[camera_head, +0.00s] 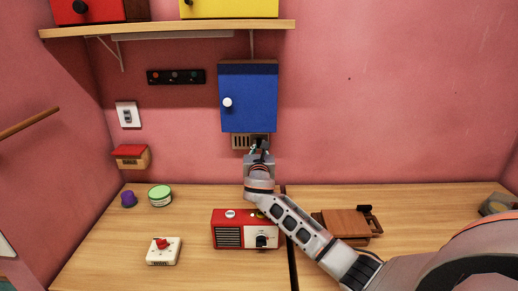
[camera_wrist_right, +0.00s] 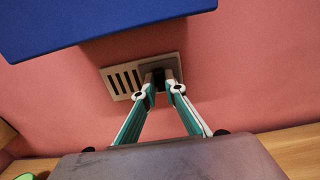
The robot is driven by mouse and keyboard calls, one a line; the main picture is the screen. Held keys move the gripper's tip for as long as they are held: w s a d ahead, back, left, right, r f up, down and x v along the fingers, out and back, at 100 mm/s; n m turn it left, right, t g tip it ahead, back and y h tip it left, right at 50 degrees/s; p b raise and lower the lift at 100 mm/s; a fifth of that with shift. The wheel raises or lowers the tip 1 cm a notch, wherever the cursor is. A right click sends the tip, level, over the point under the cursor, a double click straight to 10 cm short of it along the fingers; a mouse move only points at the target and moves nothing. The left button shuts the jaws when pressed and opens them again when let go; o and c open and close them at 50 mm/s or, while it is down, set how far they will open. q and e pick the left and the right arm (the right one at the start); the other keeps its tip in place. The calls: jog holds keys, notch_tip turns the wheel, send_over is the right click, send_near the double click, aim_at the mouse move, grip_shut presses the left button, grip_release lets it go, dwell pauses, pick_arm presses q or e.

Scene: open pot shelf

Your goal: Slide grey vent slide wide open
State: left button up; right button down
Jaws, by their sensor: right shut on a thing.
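The grey vent (camera_head: 239,142) is on the pink wall just below the blue cabinet. In the right wrist view, the vent plate (camera_wrist_right: 115,74) shows dark slots on its left part, uncovered. The grey vent slide (camera_wrist_right: 147,68) sits at the right part of the plate, with a dark knob (camera_wrist_right: 158,77) on it. My right gripper (camera_head: 260,147) reaches up to the vent from below. In the wrist view its fingertips (camera_wrist_right: 159,91) are on both sides of the knob, shut on it. The fingers hide part of the slide. My left gripper is not in view.
The blue cabinet (camera_head: 249,97) hangs right above the vent. A red radio (camera_head: 228,217) stands on the counter below my right arm, and a brown wooden box (camera_head: 342,223) lies to its right. A small red-lidded box (camera_head: 131,157) is on the wall at left.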

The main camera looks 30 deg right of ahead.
jog(key=shift+s+d+f, duration=0.1)
jog(key=shift+d+f, duration=0.05)
jog(key=c, duration=2.1)
grip_release()
jog(key=shift+s+d, duration=0.1)
jog(key=shift+s+a, duration=0.4)
jog(key=v, duration=1.1)
